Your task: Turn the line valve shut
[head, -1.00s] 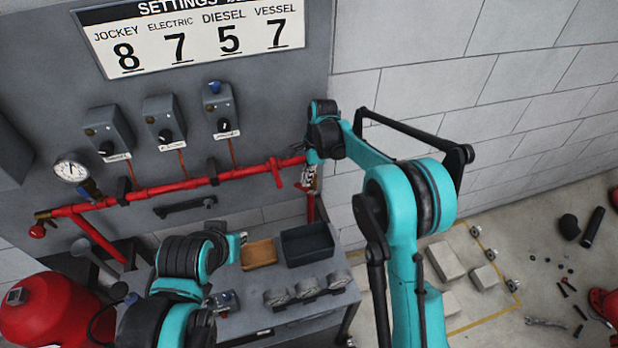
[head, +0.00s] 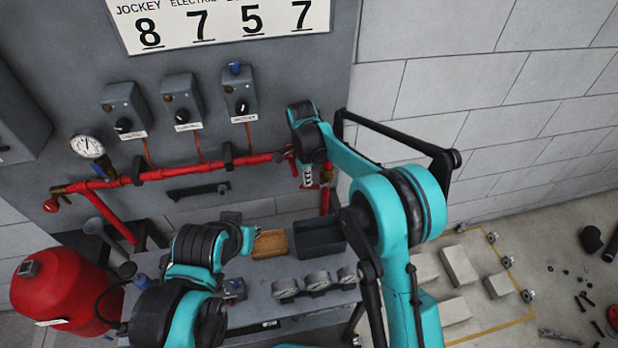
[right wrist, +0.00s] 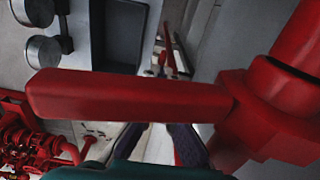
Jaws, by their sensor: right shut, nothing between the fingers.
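The line valve's red lever (right wrist: 130,95) spans the right wrist view. It joins a red valve body (right wrist: 265,120) at the right. In the head view, the red pipe (head: 205,170) runs along the panel, and its right end and the valve are largely hidden behind my right wrist. My right gripper (head: 308,180) points down there. In the right wrist view its dark fingers (right wrist: 158,138) are shut and empty below the lever; contact cannot be told. My left gripper (head: 238,238) is low over the bench, its fingers too unclear to judge.
A red tank (head: 65,290) stands at the left. Pale blocks (head: 458,265) and loose parts lie on the floor at the right.

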